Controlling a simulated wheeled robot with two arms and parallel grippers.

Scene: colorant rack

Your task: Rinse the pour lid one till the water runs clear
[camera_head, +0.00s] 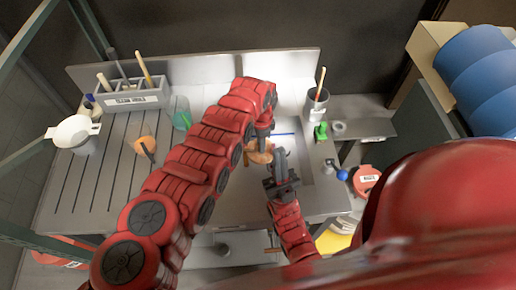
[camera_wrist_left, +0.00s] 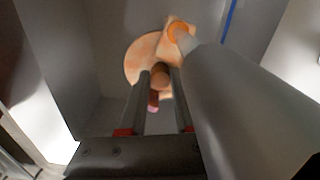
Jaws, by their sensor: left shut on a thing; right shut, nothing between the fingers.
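The pour lid (camera_wrist_left: 138,62) is a round peach-coloured disc with blotchy orange patches, an orange-ringed spot at its upper right and a knob in the middle. My left gripper (camera_wrist_left: 161,85) is shut on the knob. In the head view the left gripper (camera_head: 263,138) holds the lid (camera_head: 258,157) over the sink basin (camera_head: 238,190), partly hidden by my arm. A thick grey tube (camera_wrist_left: 235,95) reaches close to the lid in the wrist view; I cannot tell if they touch. No water stream can be made out. My right gripper (camera_head: 280,170) is shut and empty, just right of the lid.
A grey tool caddy (camera_head: 135,98), a white strainer-like vessel (camera_head: 75,131), an orange funnel-like piece (camera_head: 142,146) and a green cup (camera_head: 182,114) stand on the left drainboard. A grey cup (camera_head: 316,103) and a green bottle (camera_head: 321,131) stand right of the basin. Blue drums (camera_head: 480,75) are at far right.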

